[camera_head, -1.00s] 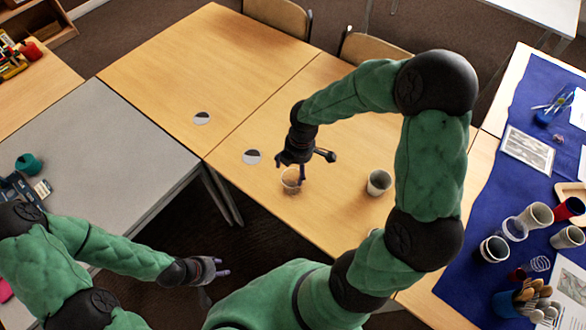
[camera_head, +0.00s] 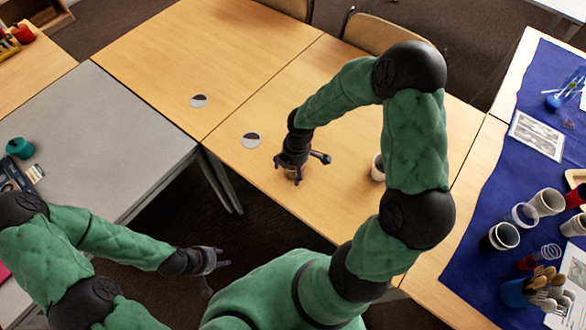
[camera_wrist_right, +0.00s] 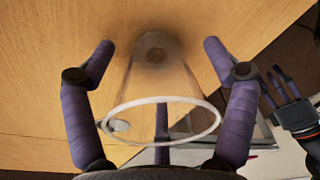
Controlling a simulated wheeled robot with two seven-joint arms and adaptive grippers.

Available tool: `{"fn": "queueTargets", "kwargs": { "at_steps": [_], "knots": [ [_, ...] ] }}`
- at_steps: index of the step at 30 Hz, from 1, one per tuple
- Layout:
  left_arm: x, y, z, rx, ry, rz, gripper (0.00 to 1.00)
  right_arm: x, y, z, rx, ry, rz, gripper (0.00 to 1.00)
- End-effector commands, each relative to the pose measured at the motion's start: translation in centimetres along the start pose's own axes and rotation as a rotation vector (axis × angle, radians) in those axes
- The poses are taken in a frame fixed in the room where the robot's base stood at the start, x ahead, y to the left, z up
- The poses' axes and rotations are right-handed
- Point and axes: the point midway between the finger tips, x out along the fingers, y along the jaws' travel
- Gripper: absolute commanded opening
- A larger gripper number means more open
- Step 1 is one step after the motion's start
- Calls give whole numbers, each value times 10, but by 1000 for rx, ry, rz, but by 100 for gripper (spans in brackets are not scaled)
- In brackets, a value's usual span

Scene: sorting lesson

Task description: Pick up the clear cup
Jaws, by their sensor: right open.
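The clear cup (camera_wrist_right: 160,80) stands between the fingers of my right gripper (camera_wrist_right: 158,48) in the right wrist view, with its rim toward the camera. The fingers are open, one on each side of the cup, with a gap showing on both sides. In the head view the right gripper (camera_head: 296,168) covers most of the clear cup (camera_head: 293,176) on the wooden table (camera_head: 240,210). My left gripper (camera_head: 212,260) is open and empty, away from the cup at the lower left.
A pale cup (camera_head: 377,168) stands right of the clear cup, partly behind my right arm. Two round discs (camera_head: 251,140) lie to the left. The table's front edge is near.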

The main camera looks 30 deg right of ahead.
Motion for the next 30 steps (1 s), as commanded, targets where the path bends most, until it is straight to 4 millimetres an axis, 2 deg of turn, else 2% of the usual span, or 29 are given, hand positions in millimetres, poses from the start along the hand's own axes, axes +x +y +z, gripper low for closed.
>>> {"fn": "queueTargets", "kwargs": {
  "at_steps": [6,7,8,12,25,30],
  "knots": [
    [0,0,0,0,0,0,40,1,0,0,1,0,1,85],
    [0,0,0,0,0,0,40,1,0,0,1,0,1,82],
    [0,0,0,0,0,0,40,1,0,0,1,0,1,74],
    [0,0,0,0,0,0,40,1,0,0,1,0,1,54],
    [0,0,0,0,0,0,40,1,0,0,1,0,0,51],
    [-4,1,0,0,0,0,40,-5,0,-1,1,0,1,50]
  ]
}}
